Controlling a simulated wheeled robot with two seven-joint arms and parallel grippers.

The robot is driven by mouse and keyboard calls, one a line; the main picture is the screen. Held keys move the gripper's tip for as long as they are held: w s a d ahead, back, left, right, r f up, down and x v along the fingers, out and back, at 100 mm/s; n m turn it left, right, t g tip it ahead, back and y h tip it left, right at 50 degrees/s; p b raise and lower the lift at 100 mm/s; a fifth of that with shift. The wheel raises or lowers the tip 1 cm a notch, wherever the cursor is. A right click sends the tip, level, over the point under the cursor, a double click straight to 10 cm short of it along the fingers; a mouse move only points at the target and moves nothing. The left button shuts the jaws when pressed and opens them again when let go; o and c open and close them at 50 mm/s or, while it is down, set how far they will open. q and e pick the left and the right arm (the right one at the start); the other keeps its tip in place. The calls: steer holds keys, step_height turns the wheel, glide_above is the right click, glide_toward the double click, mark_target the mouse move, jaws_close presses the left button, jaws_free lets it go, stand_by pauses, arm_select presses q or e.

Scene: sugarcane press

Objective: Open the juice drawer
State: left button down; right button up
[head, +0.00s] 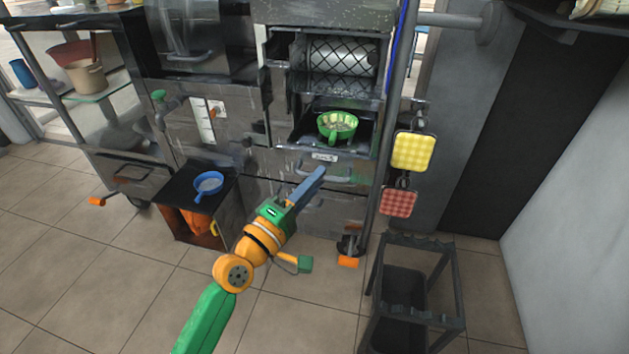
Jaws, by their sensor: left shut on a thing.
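The juice drawer's metal front (350,168) is in the middle of the press, below a small label (325,157). Its bar handle runs across the front beneath the label. My left gripper (318,176), with blue fingers and a green body, reaches up from below to this handle. Its fingers are shut on the handle and hide part of it. A green strainer (337,125) sits in the dark opening just above the drawer front. I cannot tell how far the drawer stands out. My right gripper is out of view.
A blue strainer (208,184) lies on a black-topped box at the left. A dark metal stand (415,243) is at the lower right. Yellow (413,152) and red (398,203) checked pads hang beside the press. Tiled floor (110,270) is clear at the left.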

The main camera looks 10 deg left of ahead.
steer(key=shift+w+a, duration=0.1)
arm_select(q)
steer(key=c, duration=0.9)
jaws_free()
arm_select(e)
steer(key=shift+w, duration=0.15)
arm_select(q)
steer(key=shift+o, duration=0.2)
steer(key=v, duration=0.7)
steer(key=shift+b, duration=0.4)
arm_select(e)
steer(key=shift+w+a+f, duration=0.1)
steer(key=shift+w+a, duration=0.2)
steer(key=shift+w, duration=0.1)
